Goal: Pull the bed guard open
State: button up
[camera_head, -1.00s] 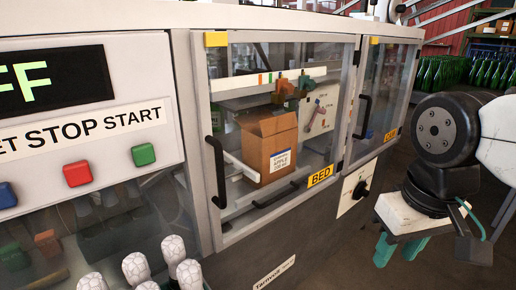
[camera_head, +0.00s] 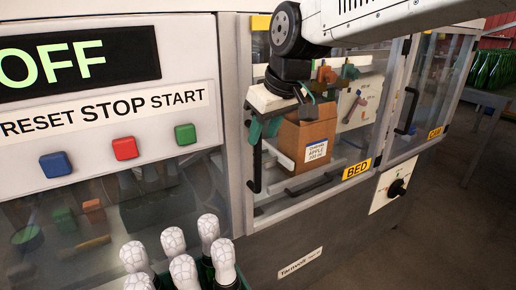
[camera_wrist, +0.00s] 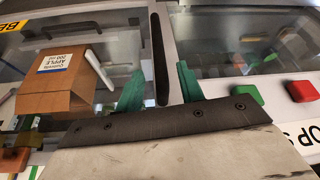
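The bed guard (camera_head: 345,205) is a clear, grey-framed door with a yellow BED label (camera_head: 356,169). It looks shut. Its black upright bar handle (camera_head: 257,172) is at the door's left side, its upper part hidden behind my gripper in the head view. My gripper (camera_head: 264,130) is in front of the guard at the handle. In the wrist view, the green fingers of my gripper (camera_wrist: 159,88) are spread apart, with the handle (camera_wrist: 159,50) showing between them. It has clear space on both sides. I cannot tell how deep the handle sits between the fingers.
Behind the guard stands an open cardboard box (camera_head: 306,140). The cam guard (camera_head: 428,95) is to the right, with a knob (camera_head: 396,188) below. Reset, stop (camera_head: 125,148) and start (camera_head: 185,134) buttons are on the left panel under an OFF display (camera_head: 80,62). White-topped bottles (camera_head: 183,270) stand in front.

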aim_at(260, 143)
jog(key=x, duration=0.5)
jog(key=shift+w+f, duration=0.1)
jog(key=shift+f, duration=0.25)
grip_shut()
